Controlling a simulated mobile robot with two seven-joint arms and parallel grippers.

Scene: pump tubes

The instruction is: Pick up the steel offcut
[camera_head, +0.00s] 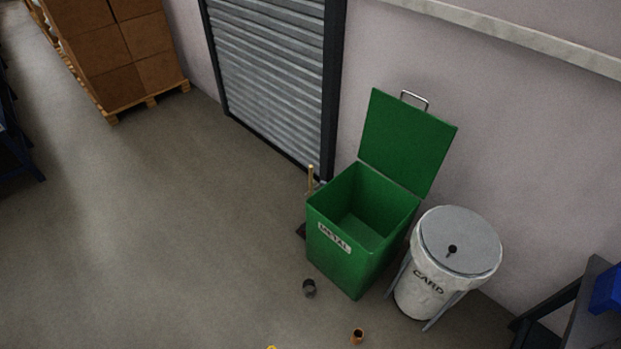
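A short dark grey cylinder (309,288), which looks like the steel offcut, lies on the floor just in front of the green bin. A small copper-coloured tube piece (358,337) stands on the floor to its right and nearer to me, with its dark opening facing up. Neither of my grippers is in view.
The green bin (345,262) marked METAL has its lid open and looks empty inside. A white CARD bin (421,294) with a grey lid stands to its right. A wooden handle (310,179) rises behind the green bin. A yellow bit (271,347) shows at the bottom edge. Floor on the left is clear.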

